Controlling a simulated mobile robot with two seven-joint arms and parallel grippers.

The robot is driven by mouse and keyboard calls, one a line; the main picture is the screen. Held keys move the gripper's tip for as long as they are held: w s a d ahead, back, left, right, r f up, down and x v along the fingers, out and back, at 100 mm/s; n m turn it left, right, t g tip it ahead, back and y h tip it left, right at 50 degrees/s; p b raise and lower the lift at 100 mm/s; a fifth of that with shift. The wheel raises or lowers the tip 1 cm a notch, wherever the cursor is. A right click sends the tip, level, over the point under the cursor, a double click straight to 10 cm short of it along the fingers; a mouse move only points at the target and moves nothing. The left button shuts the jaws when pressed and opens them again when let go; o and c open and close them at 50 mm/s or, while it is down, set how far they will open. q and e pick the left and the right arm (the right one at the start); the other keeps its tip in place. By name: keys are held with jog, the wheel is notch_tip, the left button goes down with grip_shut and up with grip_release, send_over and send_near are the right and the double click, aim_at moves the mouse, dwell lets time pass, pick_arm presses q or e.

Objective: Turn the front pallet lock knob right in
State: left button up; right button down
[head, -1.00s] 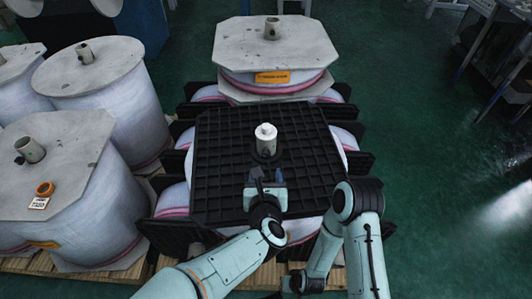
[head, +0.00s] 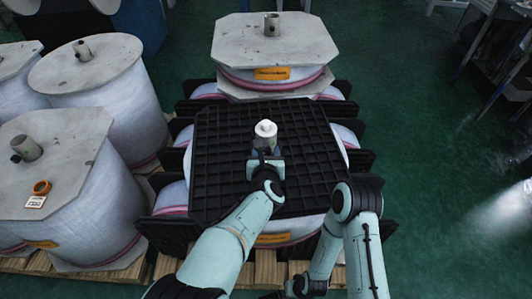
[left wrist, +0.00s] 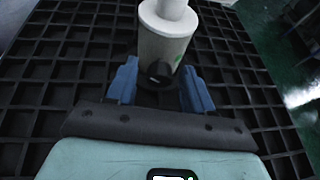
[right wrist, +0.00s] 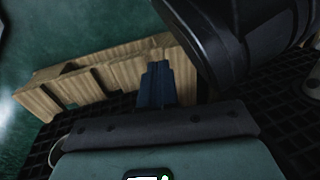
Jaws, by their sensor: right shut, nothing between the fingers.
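A black lock knob (left wrist: 160,71) sticks out of the near side of a pale post (left wrist: 163,38), low down. The post, also in the head view (head: 265,132), stands upright in the middle of the black gridded pallet (head: 220,130). My left gripper (left wrist: 160,88) is open, with one blue finger on each side of the knob. I cannot tell whether the fingers touch it. In the head view, the left gripper (head: 266,160) hides the knob. My right gripper (right wrist: 157,68) is shut and empty in the right wrist view.
Another reel (head: 275,38) with a grey octagonal top stands behind the pallet. Large wrapped reels (head: 50,160) stand close on the left. A wooden pallet (right wrist: 110,70) shows beyond my right fingers. Green floor (head: 430,180) is free on the right.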

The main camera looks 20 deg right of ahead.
pick_arm(q)
grip_shut()
jog(key=m+y+p, duration=0.1)
jog(key=p, duration=0.1)
jog(key=shift+d+r+p, duration=0.1)
jog(key=shift+p, duration=0.25)
pick_arm(e)
jog(key=w+r+t, duration=0.2)
jog(key=w+r, duration=0.3)
pick_arm(q)
jog(key=shift+m+t+y+p, duration=0.4)
jog(key=shift+m+t+p, duration=0.1)
jog(key=shift+m, duration=0.2)
jog(key=shift+d+m+y, duration=0.1)
jog(key=shift+m+y, duration=0.2)
jog(key=shift+m, duration=0.4)
jog(key=shift+s+m+t+p, duration=0.1)
jog(key=shift+m+t+p, duration=0.25)
jog(key=shift+m+t, duration=0.05)
pick_arm(e)
jog(key=shift+g+y, duration=0.3)
jog(key=shift+g, duration=0.5)
jog(key=s, duration=0.1)
jog(key=s+a+r, duration=0.1)
jog(key=s+a, duration=0.1)
jog(key=s, duration=0.1)
jog(key=shift+a+r, duration=0.2)
jog(key=shift+a, duration=0.05)
pick_arm(q)
jog(key=shift+y, duration=0.3)
